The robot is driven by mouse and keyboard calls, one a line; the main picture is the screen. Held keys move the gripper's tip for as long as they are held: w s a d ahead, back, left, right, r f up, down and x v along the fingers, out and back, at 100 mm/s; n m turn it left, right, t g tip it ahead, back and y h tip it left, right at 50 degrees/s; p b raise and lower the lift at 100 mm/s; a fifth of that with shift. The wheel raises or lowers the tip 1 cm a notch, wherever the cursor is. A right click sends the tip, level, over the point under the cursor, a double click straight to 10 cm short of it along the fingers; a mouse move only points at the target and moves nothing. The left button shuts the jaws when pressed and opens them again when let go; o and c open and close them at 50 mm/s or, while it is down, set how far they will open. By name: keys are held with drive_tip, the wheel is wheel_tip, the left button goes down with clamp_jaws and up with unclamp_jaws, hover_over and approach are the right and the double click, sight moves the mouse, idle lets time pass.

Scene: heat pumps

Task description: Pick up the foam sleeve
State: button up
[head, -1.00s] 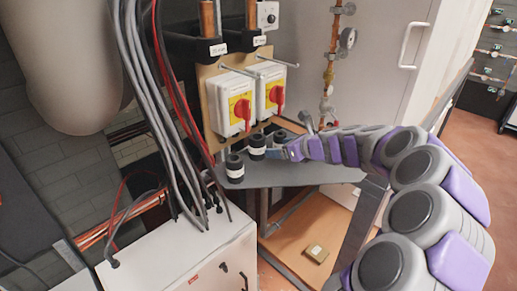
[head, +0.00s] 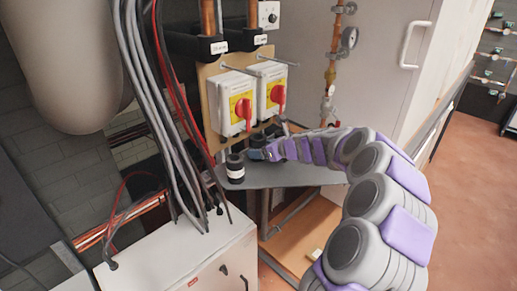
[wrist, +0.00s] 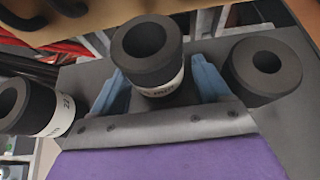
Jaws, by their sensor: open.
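Three black foam sleeves stand in a row on a grey shelf (head: 290,176). In the wrist view the middle sleeve (wrist: 148,52), with a white label band, stands between the two blue fingers of my gripper (wrist: 158,74). The fingers are open, one on each side of it; I cannot tell whether either touches it. A left sleeve (wrist: 40,108) and a right sleeve (wrist: 265,72) are outside the fingers. In the head view my gripper (head: 261,154) partly covers the middle sleeve (head: 257,140). The left sleeve (head: 235,168) is in plain view there.
Two switch boxes with red knobs (head: 278,95) hang on a board just behind the sleeves. Grey and red cables (head: 165,110) drop to a white cabinet (head: 190,250) on the left. A copper pipe with gauges (head: 333,70) rises behind my arm. The shelf's front is clear.

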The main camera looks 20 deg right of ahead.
drive_tip(key=shift+a, duration=0.15)
drive_tip(key=c, duration=0.4)
drive_tip(key=shift+r, duration=0.1)
